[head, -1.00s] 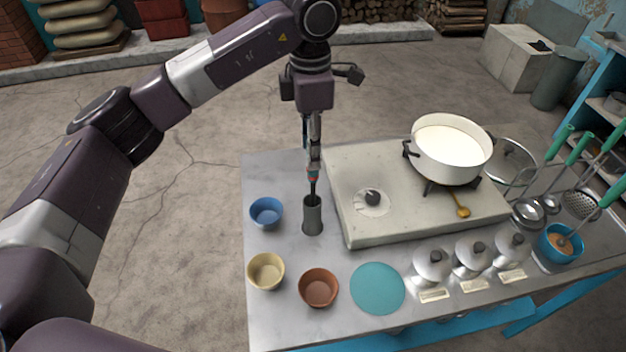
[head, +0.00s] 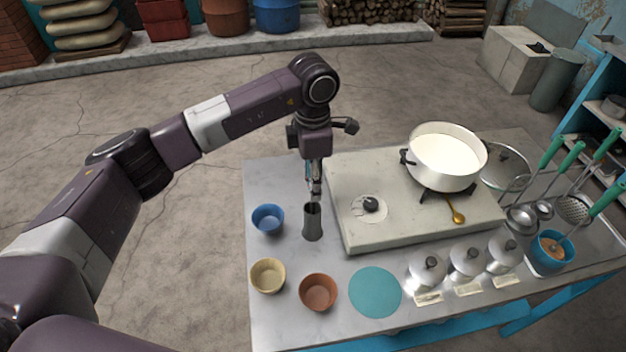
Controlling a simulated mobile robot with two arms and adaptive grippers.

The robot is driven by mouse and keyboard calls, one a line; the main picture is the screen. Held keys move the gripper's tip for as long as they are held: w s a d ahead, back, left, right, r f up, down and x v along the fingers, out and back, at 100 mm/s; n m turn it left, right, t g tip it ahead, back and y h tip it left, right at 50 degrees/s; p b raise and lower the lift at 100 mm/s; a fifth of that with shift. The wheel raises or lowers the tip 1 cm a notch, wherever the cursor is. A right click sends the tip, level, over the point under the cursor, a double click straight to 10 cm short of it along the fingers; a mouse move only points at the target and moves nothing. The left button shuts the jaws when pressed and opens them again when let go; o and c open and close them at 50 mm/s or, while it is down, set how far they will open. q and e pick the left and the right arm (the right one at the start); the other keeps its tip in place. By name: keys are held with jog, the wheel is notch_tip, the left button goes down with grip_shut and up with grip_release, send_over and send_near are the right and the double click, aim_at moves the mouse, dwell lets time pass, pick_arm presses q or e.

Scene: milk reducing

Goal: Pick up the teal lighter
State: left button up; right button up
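My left gripper (head: 314,184) points straight down, with its fingertips just above the mouth of a dark grey cylindrical holder (head: 312,224) on the metal table. A small bit of teal, seemingly the lighter (head: 308,172), shows beside the fingers. The fingers hide most of it. The dark rod and red part seen earlier above the holder are now covered or too small to make out. Whether the fingers are apart or closed on the lighter cannot be told. My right gripper is not in view.
Blue (head: 268,219), yellow (head: 267,276) and brown (head: 318,291) bowls stand close to the holder. A stove (head: 410,225) with a white pot (head: 442,187) is to the right. The table's left edge is near.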

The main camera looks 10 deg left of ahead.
pick_arm(q)
grip_shut()
jog(key=shift+r, duration=0.15)
